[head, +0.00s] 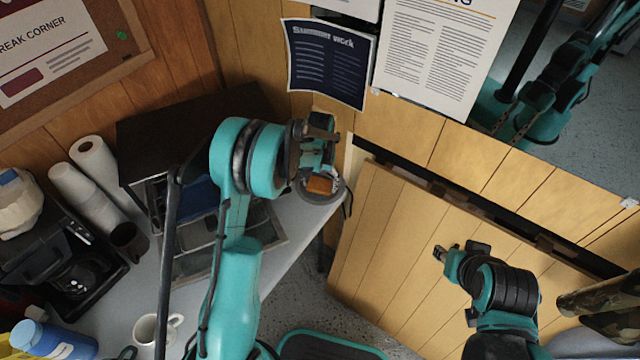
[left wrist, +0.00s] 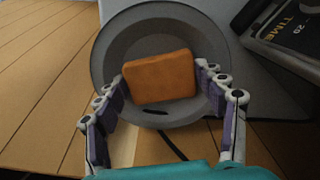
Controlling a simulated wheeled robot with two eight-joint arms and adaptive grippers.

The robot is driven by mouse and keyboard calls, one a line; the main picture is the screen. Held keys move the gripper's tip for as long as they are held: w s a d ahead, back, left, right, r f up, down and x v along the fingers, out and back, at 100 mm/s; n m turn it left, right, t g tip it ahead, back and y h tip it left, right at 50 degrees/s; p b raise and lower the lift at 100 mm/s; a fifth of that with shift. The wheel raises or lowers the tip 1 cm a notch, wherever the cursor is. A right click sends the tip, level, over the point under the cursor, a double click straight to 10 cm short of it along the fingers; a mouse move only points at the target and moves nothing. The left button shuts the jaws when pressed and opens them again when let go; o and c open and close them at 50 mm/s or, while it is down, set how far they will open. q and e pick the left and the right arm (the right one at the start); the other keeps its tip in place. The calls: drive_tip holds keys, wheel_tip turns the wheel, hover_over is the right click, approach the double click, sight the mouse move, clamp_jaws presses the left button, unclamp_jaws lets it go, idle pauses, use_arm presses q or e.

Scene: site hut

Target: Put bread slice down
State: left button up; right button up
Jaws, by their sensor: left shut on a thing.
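The bread slice (left wrist: 160,78) is a brown-orange rounded square, and it also shows in the head view (head: 320,185). My left gripper (head: 322,165) is shut on it; the left wrist view shows a finger at each side edge. The slice is over a round grey dish (left wrist: 107,50) near the far end of the pale counter. Whether the slice touches the dish I cannot tell. In the head view the dish (head: 338,194) is partly hidden by the gripper. My right gripper (head: 458,251) is at lower right, away from the counter; its jaw state is unclear.
A dark box (head: 165,125) and a grey compartment tray (head: 225,256) stand beside my left arm. Wood-panelled walls (head: 400,250) stand close beyond the counter's end.

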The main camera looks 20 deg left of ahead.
use_arm(q)
drive_tip(key=shift+r, duration=0.1)
drive_tip(key=o, duration=1.1)
drive_tip(key=shift+f, duration=0.2)
drive_tip(key=shift+c, duration=0.2)
drive_tip(key=shift+r, duration=0.1)
